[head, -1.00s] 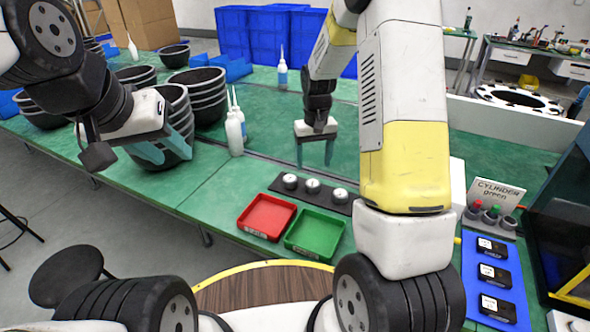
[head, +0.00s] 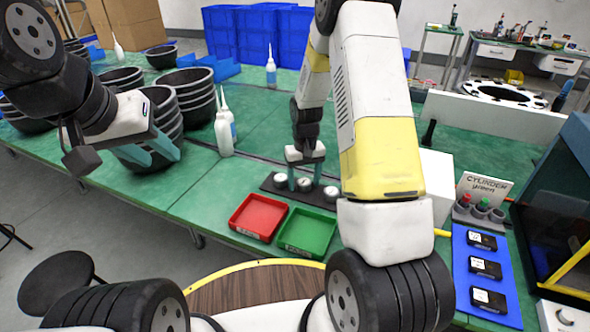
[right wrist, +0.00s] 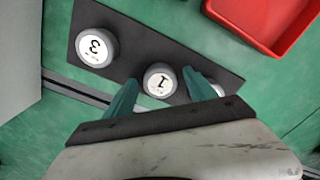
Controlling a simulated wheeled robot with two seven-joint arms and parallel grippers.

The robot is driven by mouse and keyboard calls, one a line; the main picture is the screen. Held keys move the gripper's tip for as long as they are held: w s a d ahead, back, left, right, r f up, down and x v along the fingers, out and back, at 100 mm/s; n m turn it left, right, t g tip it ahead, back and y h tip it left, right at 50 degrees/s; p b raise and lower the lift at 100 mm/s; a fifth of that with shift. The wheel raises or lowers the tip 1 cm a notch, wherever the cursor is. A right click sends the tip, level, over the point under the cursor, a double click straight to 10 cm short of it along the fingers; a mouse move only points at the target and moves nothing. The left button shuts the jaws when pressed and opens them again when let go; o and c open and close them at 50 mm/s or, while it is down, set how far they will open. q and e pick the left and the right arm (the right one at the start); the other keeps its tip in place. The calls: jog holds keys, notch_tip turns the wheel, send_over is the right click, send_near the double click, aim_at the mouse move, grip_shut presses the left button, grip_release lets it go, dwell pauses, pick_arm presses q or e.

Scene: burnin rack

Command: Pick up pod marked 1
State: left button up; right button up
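The pod marked 1 (right wrist: 160,82) is a white-topped round pod, the middle one of three on a dark strip (right wrist: 150,45). It also shows in the head view (head: 304,184). My right gripper (head: 305,184) points down over the strip. In the right wrist view its open fingers (right wrist: 160,77) lie either side of the pod marked 1, with visible gaps. The pod marked 3 (right wrist: 97,46) is at upper left there; the third pod (right wrist: 217,91) is mostly hidden by a finger. My left gripper (head: 160,160) is open and empty, in front of the stacked black bowls.
A red tray (head: 258,217) and a green tray (head: 307,232) sit in front of the strip. White bottles (head: 223,133) stand behind left. A blue board (head: 483,265) with black boxes and a sign (head: 484,187) reading "CYLINDER green" are at the right.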

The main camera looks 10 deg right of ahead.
jog(key=c, duration=1.2)
jog(key=shift+c, duration=0.2)
jog(key=shift+r, duration=0.1)
